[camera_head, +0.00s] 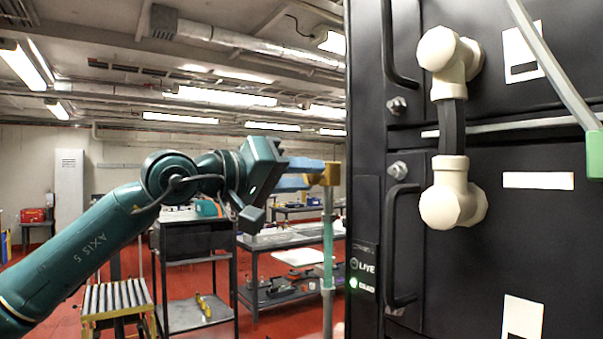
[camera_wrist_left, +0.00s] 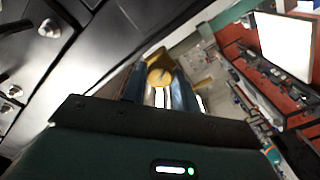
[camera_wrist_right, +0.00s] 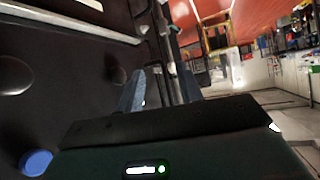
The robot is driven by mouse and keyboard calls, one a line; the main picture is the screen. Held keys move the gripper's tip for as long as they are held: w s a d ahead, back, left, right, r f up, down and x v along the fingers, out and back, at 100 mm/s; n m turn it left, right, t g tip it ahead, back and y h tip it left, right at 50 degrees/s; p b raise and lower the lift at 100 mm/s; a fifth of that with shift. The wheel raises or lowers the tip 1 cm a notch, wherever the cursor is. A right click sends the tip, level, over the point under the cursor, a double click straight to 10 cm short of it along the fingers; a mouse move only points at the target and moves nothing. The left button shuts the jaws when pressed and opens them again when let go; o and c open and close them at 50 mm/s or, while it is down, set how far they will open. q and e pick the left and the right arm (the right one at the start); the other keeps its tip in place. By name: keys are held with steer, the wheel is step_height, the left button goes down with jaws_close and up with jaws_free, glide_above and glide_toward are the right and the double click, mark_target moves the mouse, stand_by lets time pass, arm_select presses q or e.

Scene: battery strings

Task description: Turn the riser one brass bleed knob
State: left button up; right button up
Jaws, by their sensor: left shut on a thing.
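The brass bleed knob (camera_head: 331,174) sits at the top of a thin vertical riser pipe (camera_head: 328,225) with a green section, beside the black cabinet's left edge. My left gripper (camera_head: 318,175), with blue fingers, reaches it from the left and is shut on it. In the left wrist view the brass knob (camera_wrist_left: 158,73) shows between the fingertips (camera_wrist_left: 160,85), with a dark slot or mark on its round face. My right gripper (camera_wrist_right: 160,90) shows only in its own wrist view, fingers apart and empty, near a dark panel.
The black cabinet (camera_head: 365,150) stands close on the right, with handles, bolts and cream pipe elbows (camera_head: 452,195) joined by a black link. A grey bar with a green end (camera_head: 594,155) crosses the upper right. Workbenches (camera_head: 285,238) stand behind on the red floor.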

arm_select(q)
steer(key=m, duration=0.4)
steer(key=shift+m+p, duration=0.35)
steer(key=shift+m, duration=0.45)
arm_select(e)
steer(key=shift+d+r, duration=0.1)
steer(key=shift+d, duration=0.1)
steer(key=shift+s, duration=0.1)
arm_select(q)
steer(key=o, duration=1)
steer(key=shift+c, duration=0.2)
steer(key=b+v, duration=0.3)
steer(key=v, duration=1)
steer(key=shift+b, duration=0.4)
arm_select(e)
steer(key=shift+a+f+y, duration=0.3)
steer(key=shift+a+f, duration=0.1)
steer(key=shift+a, duration=0.25)
